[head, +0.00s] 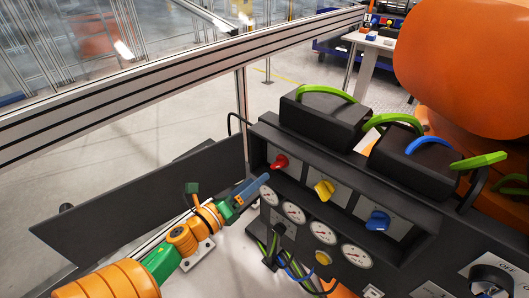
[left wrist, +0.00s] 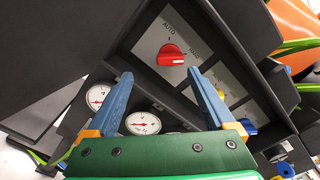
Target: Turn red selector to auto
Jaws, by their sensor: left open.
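The red selector (head: 280,161) sits on a light plate in the left bay of the dark drive unit (head: 262,130). In the left wrist view the red selector (left wrist: 171,56) lies just beyond the fingertips, with the word AUTO printed above it and a pale mark on its right part. My left gripper (head: 264,180) is at the left bay, below the selector in the head view. In the left wrist view my left gripper (left wrist: 160,74) is open, its two blue fingers spread on either side below the knob, with nothing between them. My right gripper does not show.
A yellow selector (head: 324,190) and a blue selector (head: 378,220) sit in bays to the right. Several round gauges (head: 293,212) line the panel below. A dark flat panel (head: 140,200) extends left behind my arm.

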